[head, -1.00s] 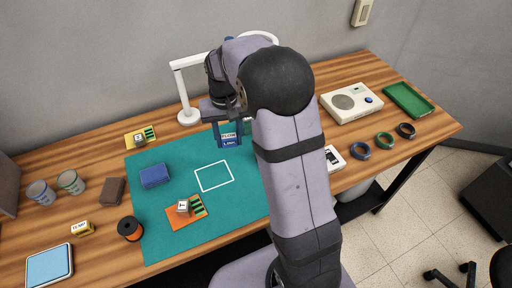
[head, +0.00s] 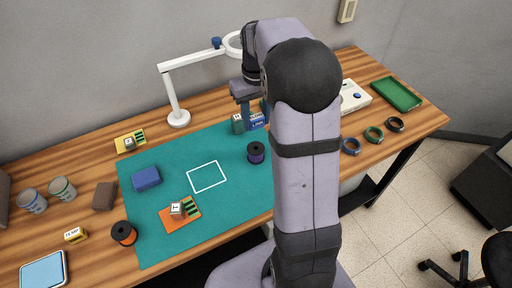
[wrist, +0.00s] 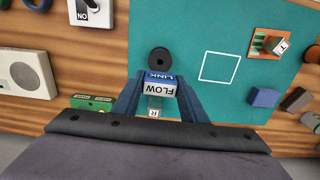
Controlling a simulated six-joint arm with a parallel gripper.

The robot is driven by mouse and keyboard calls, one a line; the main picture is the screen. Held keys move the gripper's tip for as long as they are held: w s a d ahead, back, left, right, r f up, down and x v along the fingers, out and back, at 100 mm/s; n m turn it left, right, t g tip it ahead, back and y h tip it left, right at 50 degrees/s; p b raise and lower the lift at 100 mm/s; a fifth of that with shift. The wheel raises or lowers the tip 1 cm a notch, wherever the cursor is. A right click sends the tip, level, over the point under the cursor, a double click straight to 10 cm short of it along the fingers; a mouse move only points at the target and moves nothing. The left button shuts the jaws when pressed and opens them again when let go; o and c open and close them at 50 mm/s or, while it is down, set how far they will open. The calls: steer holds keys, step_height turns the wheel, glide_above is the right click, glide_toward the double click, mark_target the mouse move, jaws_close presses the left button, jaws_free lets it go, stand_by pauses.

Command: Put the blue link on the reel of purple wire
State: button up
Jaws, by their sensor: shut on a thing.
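My gripper (head: 252,114) is shut on the blue link (head: 257,122), held above the far right part of the teal mat (head: 205,232). In the wrist view the blue link (wrist: 160,81) sits between the fingers, its blue side reading LINK and a white face reading FLOW. The reel of purple wire (head: 256,152) stands upright on the mat, nearer the front than the gripper. The same reel (wrist: 159,60) shows dark and round just beyond the link in the wrist view, apart from it.
A green block (head: 237,124) is beside the gripper. A white outlined square (head: 206,177), a plain blue block (head: 146,179) and an orange card with a block (head: 180,214) lie left on the mat. A white lamp (head: 179,118) stands behind. An orange reel (head: 123,233) is at left.

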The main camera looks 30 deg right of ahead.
mark_target(256, 148)
steer(key=shift+f+p, duration=1.4)
steer(key=shift+f, duration=3.6)
steer(key=shift+f, duration=0.15)
steer(key=o, duration=1.1)
steer(key=shift+c, duration=0.2)
step_height(256, 148, up, 12)
steer(key=shift+r+b, duration=0.2)
steer(key=shift+b, duration=1.05)
steer(key=s+a+f, duration=0.4)
steer(key=s+a, duration=0.2)
steer(key=s, duration=0.3)
steer(key=s+a+f, duration=0.4)
steer(key=s+a, duration=0.3)
steer(key=s, duration=0.2)
steer(key=shift+s, duration=0.4)
